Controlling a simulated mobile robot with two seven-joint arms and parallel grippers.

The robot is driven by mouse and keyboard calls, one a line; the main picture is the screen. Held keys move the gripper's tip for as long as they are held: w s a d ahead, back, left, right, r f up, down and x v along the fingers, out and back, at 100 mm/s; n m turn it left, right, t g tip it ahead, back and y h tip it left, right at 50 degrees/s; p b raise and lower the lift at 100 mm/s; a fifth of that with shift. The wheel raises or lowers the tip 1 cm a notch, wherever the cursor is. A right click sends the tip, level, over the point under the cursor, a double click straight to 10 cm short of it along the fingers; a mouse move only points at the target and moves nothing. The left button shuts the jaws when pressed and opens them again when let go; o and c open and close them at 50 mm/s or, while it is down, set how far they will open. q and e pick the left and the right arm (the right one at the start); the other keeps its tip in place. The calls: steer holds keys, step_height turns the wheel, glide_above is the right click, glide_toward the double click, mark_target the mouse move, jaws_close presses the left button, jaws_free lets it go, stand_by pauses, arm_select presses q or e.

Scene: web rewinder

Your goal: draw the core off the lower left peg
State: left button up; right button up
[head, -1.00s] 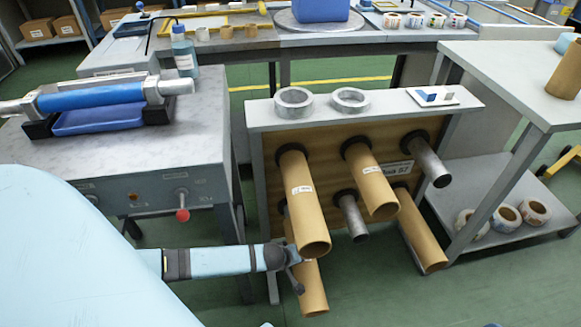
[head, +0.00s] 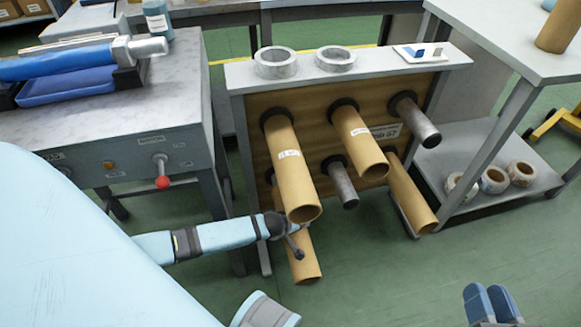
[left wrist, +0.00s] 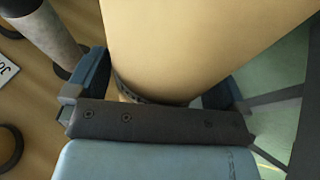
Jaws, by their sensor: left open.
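The lower left core (head: 306,262) is a brown cardboard tube on the lower left peg. It slants down below the upper left core (head: 290,170), which hides its upper part; the peg is hidden. My left arm reaches in from the left beside it, and the left gripper is mostly hidden there. In the left wrist view, my open left gripper (left wrist: 155,92) has a blue finger on each side of a brown core (left wrist: 190,40); contact cannot be told. My right gripper (head: 490,303) is low at the right, its two blue fingers side by side, empty and away from the rack.
The wooden peg board (head: 258,150) also bears an upper middle core (head: 358,140), a right core (head: 408,190) and bare steel pegs (head: 340,183). Tape rolls (head: 276,62) lie on its top. A grey bench (head: 110,130) with a red-knobbed lever (head: 162,172) stands left. Floor is clear in front.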

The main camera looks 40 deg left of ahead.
arm_select(q)
steer(key=c, duration=1)
steer(key=shift+r, duration=0.1)
steer(key=shift+r+p, duration=0.15)
steer(key=shift+p, duration=0.45)
steer(key=shift+d, duration=0.1)
